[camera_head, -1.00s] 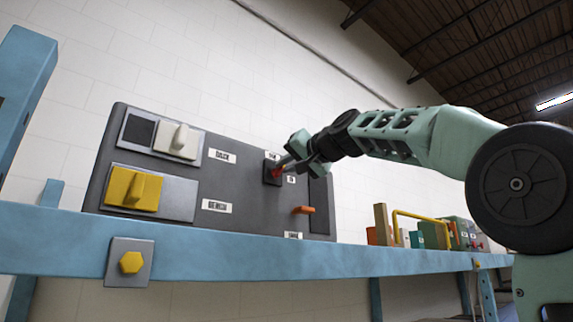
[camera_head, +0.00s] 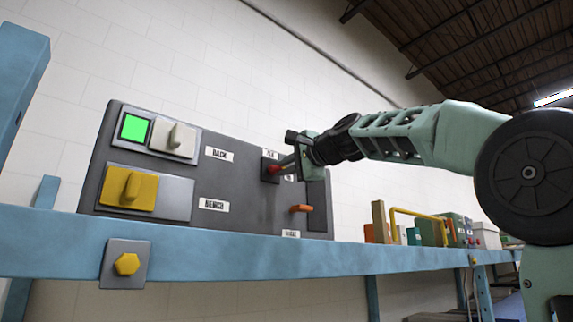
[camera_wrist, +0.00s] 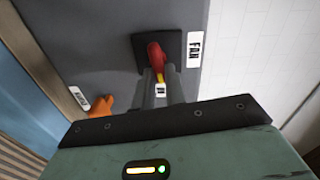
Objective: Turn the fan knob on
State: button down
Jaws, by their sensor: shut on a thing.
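The fan knob (camera_wrist: 154,52) is a red lever with a yellow mark on a black square plate, next to a "FAN" label in the wrist view. In the head view the red fan knob (camera_head: 274,170) is mostly hidden by my gripper. My gripper (camera_head: 284,165) is at the grey control panel (camera_head: 243,190), with its fingers closed around the knob. In the wrist view my gripper (camera_wrist: 161,82) has one finger on each side of the red lever. An indicator square (camera_head: 134,128) at the panel's upper left is lit green.
A white knob (camera_head: 182,139) and a yellow knob (camera_head: 128,187) are on the panel's left. An orange lever (camera_head: 301,208) sits below my gripper. A blue beam (camera_head: 230,256) runs along the front. Several boxes stand to the right.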

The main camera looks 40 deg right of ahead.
jog(key=shift+d+m, duration=0.1)
jog(key=shift+m, duration=0.6)
jog(key=shift+f, duration=0.1)
jog(key=c, duration=1.4)
grip_release()
jog(key=shift+c, duration=0.2)
jog(key=s+b, duration=0.9)
jog(key=s, duration=0.8)
jog(key=shift+s+d, duration=0.25)
